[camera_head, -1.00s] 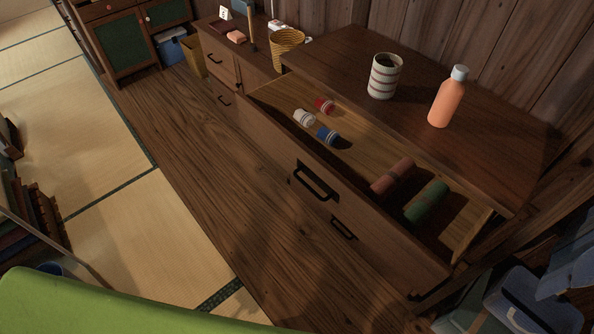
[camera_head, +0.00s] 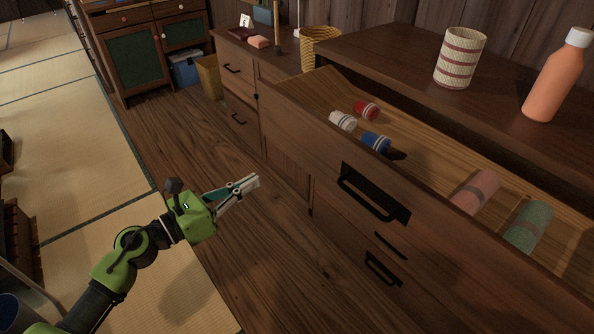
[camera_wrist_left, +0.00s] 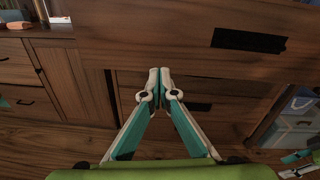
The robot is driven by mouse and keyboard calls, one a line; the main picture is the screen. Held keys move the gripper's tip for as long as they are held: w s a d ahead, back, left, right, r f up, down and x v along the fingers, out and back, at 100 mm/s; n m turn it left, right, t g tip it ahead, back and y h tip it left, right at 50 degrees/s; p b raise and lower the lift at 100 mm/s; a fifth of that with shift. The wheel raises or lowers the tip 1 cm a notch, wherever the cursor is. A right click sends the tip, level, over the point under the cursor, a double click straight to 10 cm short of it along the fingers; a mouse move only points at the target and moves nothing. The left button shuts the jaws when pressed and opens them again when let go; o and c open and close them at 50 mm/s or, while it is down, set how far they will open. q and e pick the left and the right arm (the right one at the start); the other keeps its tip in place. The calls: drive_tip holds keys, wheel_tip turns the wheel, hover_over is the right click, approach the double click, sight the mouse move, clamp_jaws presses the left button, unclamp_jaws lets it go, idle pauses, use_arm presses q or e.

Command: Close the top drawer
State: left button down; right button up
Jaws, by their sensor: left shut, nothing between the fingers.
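The top drawer (camera_head: 309,152) of the dark wooden dresser is pulled out, with a black handle (camera_head: 372,194) on its front. Inside it lie a red, a white and a blue roll, and a pink and a green rolled cloth. My left gripper (camera_head: 256,181) is shut and empty, in front of the drawer front and apart from it. In the left wrist view, the shut fingertips (camera_wrist_left: 159,71) point toward the dresser, with the drawer front (camera_wrist_left: 181,27) above and its handle (camera_wrist_left: 248,40) to the upper right.
A striped cup (camera_head: 460,57) and an orange bottle (camera_head: 555,80) stand on the dresser top (camera_head: 394,47). A lower handle (camera_head: 382,268) is below the top drawer. The wooden floor (camera_head: 150,135) in front is clear. A green-panelled cabinet (camera_head: 133,66) stands at the back left.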

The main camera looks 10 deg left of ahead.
use_arm(q)
drive_tip(key=d+m, duration=0.1)
drive_tip(key=m, duration=0.1)
drive_tip(key=p, duration=0.2)
approach(312, 152)
drive_tip(key=shift+g+h, duration=0.3)
drive_tip(key=x, duration=0.6)
drive_tip(key=shift+w+a, duration=0.15)
drive_tip(key=shift+w, duration=0.1)
drive_tip(key=shift+w+d, duration=0.3)
drive_tip(key=shift+w, duration=0.05)
use_arm(e)
wheel_tip(312, 152, down, 7)
drive_tip(key=s, duration=0.1)
drive_tip(key=shift+s, duration=0.35)
